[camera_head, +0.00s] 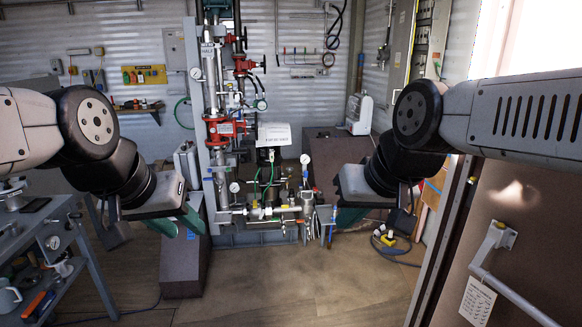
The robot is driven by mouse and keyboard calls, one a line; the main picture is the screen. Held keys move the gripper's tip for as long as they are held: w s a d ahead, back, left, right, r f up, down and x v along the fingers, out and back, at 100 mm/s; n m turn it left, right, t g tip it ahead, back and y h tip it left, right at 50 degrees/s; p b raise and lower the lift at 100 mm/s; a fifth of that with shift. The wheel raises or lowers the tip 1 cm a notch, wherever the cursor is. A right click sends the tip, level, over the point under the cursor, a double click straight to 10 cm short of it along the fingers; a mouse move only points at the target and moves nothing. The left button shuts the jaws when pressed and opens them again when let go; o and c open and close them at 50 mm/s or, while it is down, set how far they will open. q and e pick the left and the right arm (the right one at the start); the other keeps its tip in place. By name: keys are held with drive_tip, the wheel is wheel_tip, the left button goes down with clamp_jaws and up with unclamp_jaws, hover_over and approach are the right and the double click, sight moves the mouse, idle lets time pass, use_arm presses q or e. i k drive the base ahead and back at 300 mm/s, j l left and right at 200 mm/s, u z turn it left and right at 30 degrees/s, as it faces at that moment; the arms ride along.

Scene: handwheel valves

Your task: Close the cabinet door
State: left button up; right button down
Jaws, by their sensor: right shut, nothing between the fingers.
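A tall grey wall cabinet (398,62) stands at the upper right, beyond my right arm. I cannot tell from this view whether its door is ajar. A smaller grey box (175,48) hangs on the back wall at the upper left and looks shut. My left gripper (178,222) hangs at centre left, its green fingers partly hidden by its own wrist; its opening is unclear. My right gripper (345,217) is shut and empty, right of the pipe stand and well in front of the cabinet. Neither gripper visibly touches a cabinet.
A pipe stand with red valves (225,128) and gauges fills the middle. A blue-grey workbench (85,245) with tools is at left. A brown door (525,235) with a bar handle (510,290) and tag is close at right. The floor (290,285) in front is clear.

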sight(406, 10)
drive_tip(key=i+z, duration=0.2)
drive_tip(key=i, duration=0.5)
drive_tip(key=i+j+z, duration=0.15)
drive_tip(key=i, duration=0.55)
drive_tip(key=i+j+z, duration=0.2)
drive_tip(key=i, duration=0.5)
drive_tip(key=i+l, duration=0.15)
drive_tip(key=i, duration=0.35)
drive_tip(key=i+l+z, duration=0.15)
drive_tip(key=i, duration=0.4)
drive_tip(key=i+l, duration=0.15)
drive_tip(key=i, duration=0.35)
drive_tip(key=i+l+u, duration=0.15)
drive_tip(key=i+l, duration=0.15)
drive_tip(key=i, duration=0.2)
